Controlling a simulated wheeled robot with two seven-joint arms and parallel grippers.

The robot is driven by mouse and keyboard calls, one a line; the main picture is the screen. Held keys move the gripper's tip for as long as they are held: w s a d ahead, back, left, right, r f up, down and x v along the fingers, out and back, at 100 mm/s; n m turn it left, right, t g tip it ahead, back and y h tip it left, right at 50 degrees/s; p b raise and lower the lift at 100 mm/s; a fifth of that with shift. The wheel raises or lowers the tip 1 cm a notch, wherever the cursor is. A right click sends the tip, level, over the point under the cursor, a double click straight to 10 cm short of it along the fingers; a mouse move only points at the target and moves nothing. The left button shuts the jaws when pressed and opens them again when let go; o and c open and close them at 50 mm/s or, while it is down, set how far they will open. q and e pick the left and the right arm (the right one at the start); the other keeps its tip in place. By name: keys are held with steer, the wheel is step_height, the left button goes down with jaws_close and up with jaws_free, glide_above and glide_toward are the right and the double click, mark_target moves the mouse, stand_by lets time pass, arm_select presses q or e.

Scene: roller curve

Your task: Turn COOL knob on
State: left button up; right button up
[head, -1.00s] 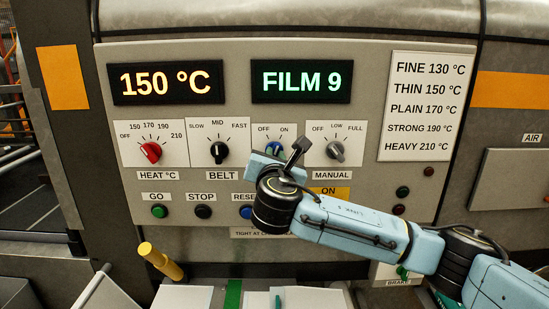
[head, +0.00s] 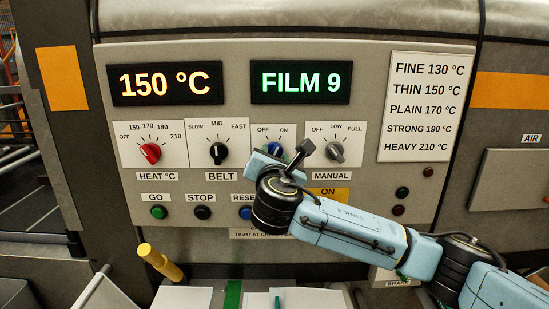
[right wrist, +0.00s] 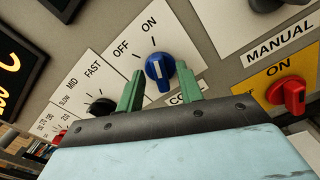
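The blue COOL knob (head: 274,148) is on the panel between BELT and MANUAL, under its OFF and ON marks. It is partly hidden by my right gripper in the head view. In the right wrist view the blue knob (right wrist: 160,72) shows with a white pointer line. The green fingers of my right gripper (right wrist: 160,68) stand apart, one on each side of the knob. I cannot tell whether they touch it. The COOL label (right wrist: 187,97) is partly covered by a finger. My left gripper is not in view.
The black BELT knob (head: 218,152) is left of the COOL knob, and the grey MANUAL knob (head: 334,151) is right of it. GO (head: 159,211), STOP (head: 203,212) and RESET (head: 246,212) buttons sit below. A red switch (right wrist: 289,95) is on a yellow plate.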

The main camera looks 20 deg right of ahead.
steer(key=shift+s, duration=0.1)
steer(key=b+v, duration=0.2)
steer(key=v, duration=1.1)
steer(key=shift+s, duration=0.1)
